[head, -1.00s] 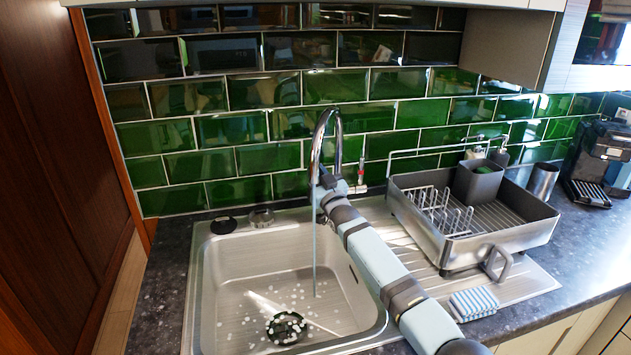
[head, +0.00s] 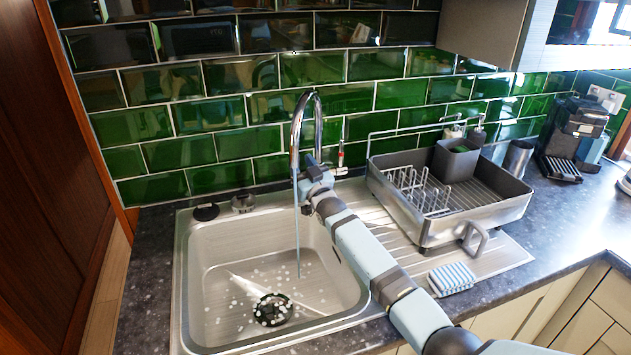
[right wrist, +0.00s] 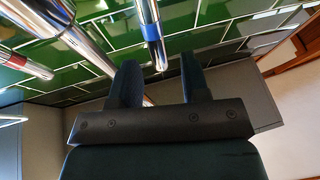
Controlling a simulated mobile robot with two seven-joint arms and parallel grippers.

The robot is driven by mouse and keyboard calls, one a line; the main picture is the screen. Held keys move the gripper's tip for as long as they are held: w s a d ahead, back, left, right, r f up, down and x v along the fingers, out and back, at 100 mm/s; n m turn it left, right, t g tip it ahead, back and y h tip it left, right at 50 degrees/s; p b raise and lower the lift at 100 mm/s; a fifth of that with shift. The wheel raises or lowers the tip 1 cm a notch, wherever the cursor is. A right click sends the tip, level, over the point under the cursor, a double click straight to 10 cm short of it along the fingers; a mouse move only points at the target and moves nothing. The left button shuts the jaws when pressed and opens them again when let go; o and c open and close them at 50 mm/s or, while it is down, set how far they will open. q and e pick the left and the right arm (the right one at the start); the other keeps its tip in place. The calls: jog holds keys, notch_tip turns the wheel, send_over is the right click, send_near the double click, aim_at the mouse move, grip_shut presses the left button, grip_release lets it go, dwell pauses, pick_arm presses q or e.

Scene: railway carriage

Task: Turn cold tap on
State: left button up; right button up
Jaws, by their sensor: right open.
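The chrome gooseneck tap (head: 304,115) stands behind the sink, and a thin water stream (head: 298,235) runs from its spout. A blue-banded lever (right wrist: 150,32) shows close up in the right wrist view; its lower end appears between my fingers, but I cannot tell if they touch it. A red-banded lever (head: 341,157) stands right of the tap in the head view and shows at the left in the right wrist view (right wrist: 25,65). My right gripper (head: 308,170) is at the tap's base, hiding part of it. Its fingers (right wrist: 161,75) are open. My left gripper is not in view.
The steel sink (head: 190,290) holds a dark strainer (head: 272,310). Right of it stand a dish rack (head: 470,225), a striped sponge (head: 452,279) and a coffee machine (head: 575,135). Green tiles (head: 230,140) close off the back.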

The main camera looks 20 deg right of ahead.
jog(key=p+v, duration=0.4)
jog(key=v, duration=0.7)
jog(key=shift+r, duration=0.1)
